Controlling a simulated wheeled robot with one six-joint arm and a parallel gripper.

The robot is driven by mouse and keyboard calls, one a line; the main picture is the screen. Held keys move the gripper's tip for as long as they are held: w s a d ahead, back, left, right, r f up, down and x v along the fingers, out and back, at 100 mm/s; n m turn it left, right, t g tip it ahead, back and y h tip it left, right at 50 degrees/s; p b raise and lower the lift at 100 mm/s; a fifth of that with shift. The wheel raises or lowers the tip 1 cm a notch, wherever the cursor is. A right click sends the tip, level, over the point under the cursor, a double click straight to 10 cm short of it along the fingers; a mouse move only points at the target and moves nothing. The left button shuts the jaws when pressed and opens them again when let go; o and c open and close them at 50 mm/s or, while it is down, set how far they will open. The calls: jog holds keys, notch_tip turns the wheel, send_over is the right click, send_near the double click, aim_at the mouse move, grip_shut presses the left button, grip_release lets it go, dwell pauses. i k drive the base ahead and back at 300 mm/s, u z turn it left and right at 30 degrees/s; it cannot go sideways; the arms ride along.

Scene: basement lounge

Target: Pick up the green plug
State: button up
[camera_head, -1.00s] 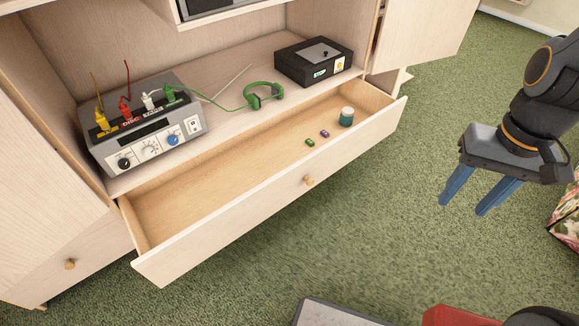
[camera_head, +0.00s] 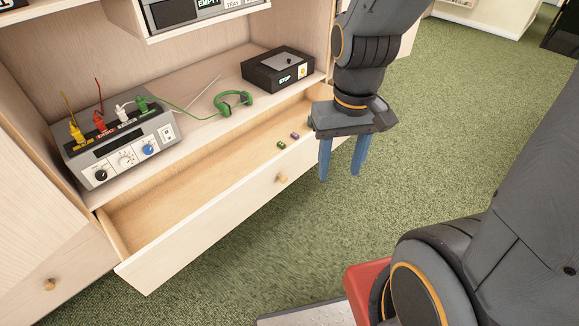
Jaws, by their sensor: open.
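The green plug (camera_head: 143,103) stands in the top of the grey control box (camera_head: 120,150), at the right end of a row of yellow, red, white and green plugs. A green cable runs from it to the green headphones (camera_head: 233,101) on the shelf. My gripper (camera_head: 340,177) is open and empty, its two blue fingers pointing down. It hangs in front of the right end of the open drawer, well to the right of the green plug.
The open drawer (camera_head: 205,225) juts out below the shelf and holds a small green block (camera_head: 281,145) and a small purple block (camera_head: 295,135). A black box (camera_head: 277,70) sits at the shelf's right. An upper cabinet unit (camera_head: 200,22) overhangs the shelf. Green carpet lies clear in front.

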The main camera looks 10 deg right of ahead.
aim_at(141, 103)
jog(key=k, duration=0.55)
jog(key=u, duration=0.85)
jog(key=i, duration=1)
jog(key=z, duration=0.75)
jog(key=i, duration=0.65)
jog(key=z, duration=0.05)
